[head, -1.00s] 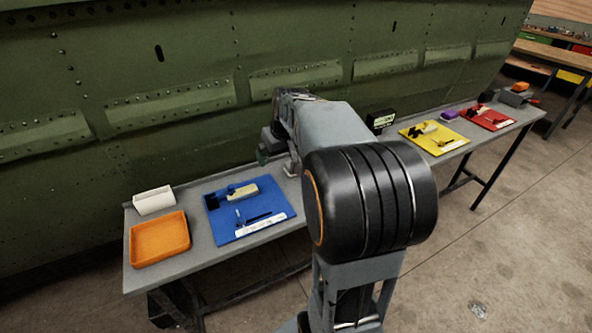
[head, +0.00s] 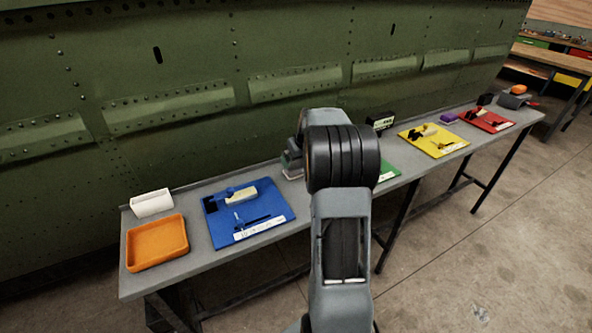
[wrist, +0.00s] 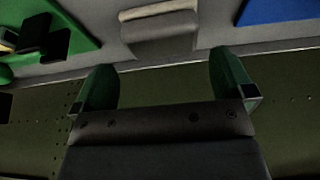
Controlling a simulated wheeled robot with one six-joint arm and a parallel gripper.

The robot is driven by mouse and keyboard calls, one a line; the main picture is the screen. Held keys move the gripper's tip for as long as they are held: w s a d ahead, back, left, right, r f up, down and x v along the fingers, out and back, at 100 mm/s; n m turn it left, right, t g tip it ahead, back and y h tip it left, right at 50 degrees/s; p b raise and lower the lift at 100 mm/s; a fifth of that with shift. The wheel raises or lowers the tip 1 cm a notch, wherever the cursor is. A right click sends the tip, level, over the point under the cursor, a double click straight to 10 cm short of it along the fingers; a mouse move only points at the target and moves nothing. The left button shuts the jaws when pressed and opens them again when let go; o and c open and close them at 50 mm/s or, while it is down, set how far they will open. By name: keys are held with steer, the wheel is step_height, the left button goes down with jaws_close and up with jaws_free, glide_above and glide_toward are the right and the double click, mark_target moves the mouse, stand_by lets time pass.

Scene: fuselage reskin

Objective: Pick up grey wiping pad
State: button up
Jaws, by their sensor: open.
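In the wrist view, a grey block with a pale beige edge (wrist: 160,32), which looks like the grey wiping pad, lies on the grey table between the green and blue mats. My gripper (wrist: 161,72) is open, with its two green fingers spread apart. The block appears beyond the gap between the fingertips, apart from them, and nothing is held. In the head view, my arm hides most of the gripper, and a small grey piece (head: 292,174) shows on the table just left of the arm.
The table carries a blue mat (head: 250,217) with tools, an orange tray (head: 157,258), a white holder (head: 152,202), a yellow mat (head: 447,149) and a red mat (head: 489,127). A black box (head: 381,121) stands at the back. The green riveted fuselage (head: 190,60) rises behind.

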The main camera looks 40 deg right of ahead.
mark_target(296, 165)
steer(key=shift+x, duration=2.55)
steer(key=shift+w+a, duration=0.1)
steer(key=shift+c, duration=0.4)
steer(key=c, duration=0.6)
steer(key=shift+o, duration=0.2)
steer(key=shift+r, duration=0.1)
